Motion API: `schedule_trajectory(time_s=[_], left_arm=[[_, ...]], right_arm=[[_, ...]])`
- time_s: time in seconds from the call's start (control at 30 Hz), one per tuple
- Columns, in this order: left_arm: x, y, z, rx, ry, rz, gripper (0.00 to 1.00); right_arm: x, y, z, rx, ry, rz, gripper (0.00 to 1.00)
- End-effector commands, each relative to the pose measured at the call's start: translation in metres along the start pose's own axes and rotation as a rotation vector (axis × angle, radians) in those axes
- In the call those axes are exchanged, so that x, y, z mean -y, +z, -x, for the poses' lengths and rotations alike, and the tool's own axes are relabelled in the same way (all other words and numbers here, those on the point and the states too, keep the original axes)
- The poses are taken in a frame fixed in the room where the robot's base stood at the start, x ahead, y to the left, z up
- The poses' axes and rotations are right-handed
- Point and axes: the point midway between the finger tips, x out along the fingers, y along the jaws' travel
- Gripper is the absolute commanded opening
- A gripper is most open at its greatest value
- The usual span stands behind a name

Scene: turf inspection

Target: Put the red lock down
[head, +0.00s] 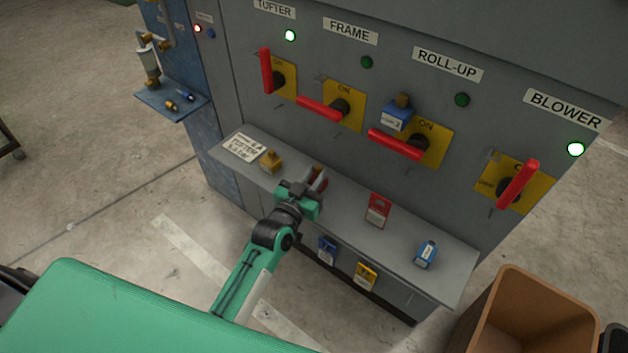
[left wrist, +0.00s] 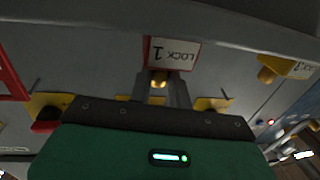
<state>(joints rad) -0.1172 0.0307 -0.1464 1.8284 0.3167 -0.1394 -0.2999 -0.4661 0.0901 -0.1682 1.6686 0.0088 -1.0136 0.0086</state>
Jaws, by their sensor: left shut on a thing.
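My left gripper (head: 316,182) is shut on a red lock above the left half of the grey shelf (head: 340,222). In the left wrist view the red lock (left wrist: 173,54) has a white label reading LOCK 1, and a brassy part shows between the fingers of the gripper (left wrist: 161,88). In the head view the gripper mostly hides this lock; whether it touches the shelf I cannot tell. Another red lock or tag (head: 378,209) with a pale label lies on the shelf to the right. My right gripper is in neither view.
A brass-coloured padlock (head: 271,160) and a label card (head: 243,148) are on the shelf's left end. A blue lock (head: 426,254) lies at its right. Blue (head: 327,250) and yellow (head: 366,276) tags hang at the front edge. Red-handled switches stand above; a brown bin (head: 530,318) is lower right.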

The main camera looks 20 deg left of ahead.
Motion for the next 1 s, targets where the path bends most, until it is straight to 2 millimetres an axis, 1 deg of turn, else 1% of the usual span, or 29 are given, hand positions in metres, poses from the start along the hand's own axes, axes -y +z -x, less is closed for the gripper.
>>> schedule_trajectory(time_s=[0.03, 0.07, 0.17, 0.4, 0.43, 0.53, 0.8, 0.9, 1.0], left_arm=[[0.000, 0.007, 0.000, 0.001, 0.000, -0.001, 0.00], [0.000, 0.009, 0.000, 0.000, 0.000, -0.001, 0.00], [0.001, 0.009, 0.000, -0.003, -0.001, 0.000, 0.00], [0.001, 0.012, 0.000, -0.002, -0.001, 0.000, 0.00], [0.000, 0.013, 0.000, 0.000, -0.001, 0.000, 0.21], [0.000, 0.012, 0.000, 0.000, -0.001, 0.000, 0.41], [0.000, 0.012, 0.000, 0.000, -0.001, 0.000, 0.41], [0.000, 0.008, 0.000, -0.001, -0.001, 0.001, 0.41], [0.000, 0.011, 0.011, 0.002, -0.001, 0.000, 0.41]], right_arm=[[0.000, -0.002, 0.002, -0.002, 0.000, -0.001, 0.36], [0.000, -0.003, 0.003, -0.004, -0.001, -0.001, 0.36], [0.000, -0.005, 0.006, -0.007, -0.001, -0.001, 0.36], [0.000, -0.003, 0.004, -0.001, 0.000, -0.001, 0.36], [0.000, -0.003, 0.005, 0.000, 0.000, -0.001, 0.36], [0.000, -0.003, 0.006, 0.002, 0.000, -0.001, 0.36], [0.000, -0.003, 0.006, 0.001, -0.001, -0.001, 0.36], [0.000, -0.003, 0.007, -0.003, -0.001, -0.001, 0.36], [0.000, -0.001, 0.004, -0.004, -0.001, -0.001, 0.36]])
